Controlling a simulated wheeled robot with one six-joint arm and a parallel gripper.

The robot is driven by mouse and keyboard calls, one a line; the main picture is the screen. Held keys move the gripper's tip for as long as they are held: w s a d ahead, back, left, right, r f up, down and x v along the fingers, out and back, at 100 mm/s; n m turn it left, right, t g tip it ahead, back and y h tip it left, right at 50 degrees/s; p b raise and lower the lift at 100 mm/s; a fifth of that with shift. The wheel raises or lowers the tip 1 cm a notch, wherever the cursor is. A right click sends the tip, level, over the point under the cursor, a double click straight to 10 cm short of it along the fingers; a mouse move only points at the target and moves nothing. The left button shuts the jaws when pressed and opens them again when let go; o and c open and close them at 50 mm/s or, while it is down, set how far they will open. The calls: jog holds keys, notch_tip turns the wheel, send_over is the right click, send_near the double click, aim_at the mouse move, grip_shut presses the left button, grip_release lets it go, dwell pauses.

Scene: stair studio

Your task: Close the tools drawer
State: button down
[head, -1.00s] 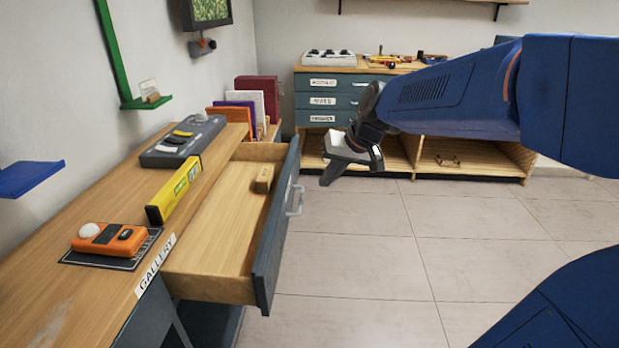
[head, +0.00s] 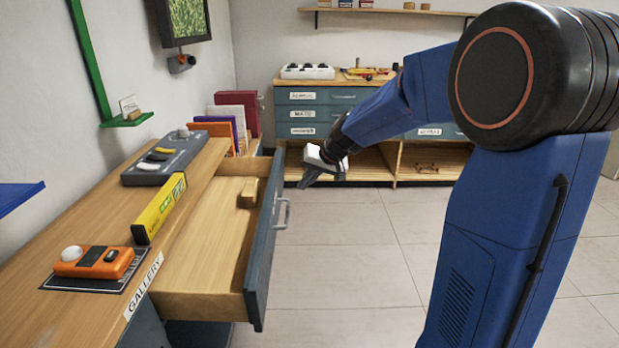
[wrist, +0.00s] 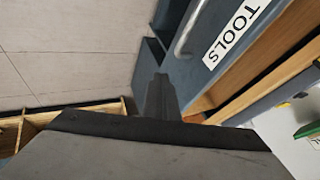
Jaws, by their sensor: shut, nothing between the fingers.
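The open drawer (head: 210,247) sticks out from the wooden-topped workbench at left in the head view, with a small wooden block (head: 248,193) inside. Its blue-grey front (head: 262,245) has a metal handle (head: 283,213). In the wrist view a "TOOLS" label (wrist: 237,30) sits on a blue-grey drawer front beside a handle (wrist: 185,38). My gripper (head: 303,184) is shut and empty, to the right of and beyond the handle in the head view, with no clear contact. Its dark fingers (wrist: 159,92) show in the wrist view; the wrist housing hides what lies below.
On the bench (head: 75,232) lie an orange device (head: 95,261), a yellow level (head: 160,208) and a grey control box (head: 175,158). A rear cabinet (head: 312,113) with open cubbies stands behind my gripper. The tiled floor (head: 340,265) right of the drawer is clear.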

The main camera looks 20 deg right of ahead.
jog(key=w+a+f, duration=0.3)
jog(key=a, duration=0.2)
jog(key=shift+w+f, duration=0.15)
jog(key=shift+a, duration=0.2)
send_over(226, 208)
jog(key=shift+a, duration=0.25)
dwell(0.5)
dwell(0.4)
